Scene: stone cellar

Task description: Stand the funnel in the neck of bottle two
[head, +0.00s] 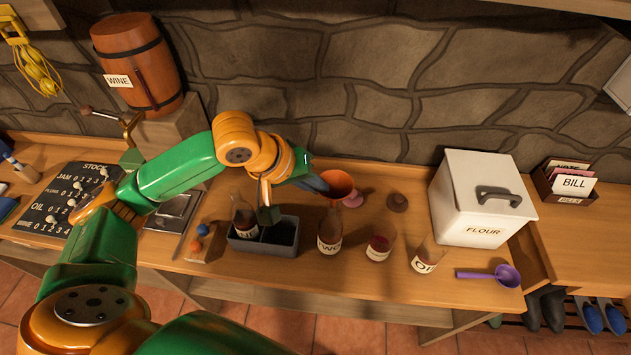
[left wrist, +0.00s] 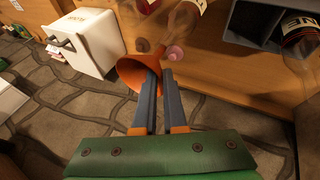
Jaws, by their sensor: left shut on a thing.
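My left gripper (head: 322,185) is shut on the orange funnel (head: 340,182) and holds it above the bench, behind the bottles. Another bottle (head: 243,222), label ending "NE", stands in a grey tray (head: 262,247). My right gripper is not in view.
A red-filled bottle (head: 379,247) and an oil bottle (head: 424,262) stand to the right. A pink piece (head: 353,199) and a brown piece (head: 397,203) lie behind them. The white flour bin (head: 470,205) stands farther right, with a purple scoop (head: 505,276) before it.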

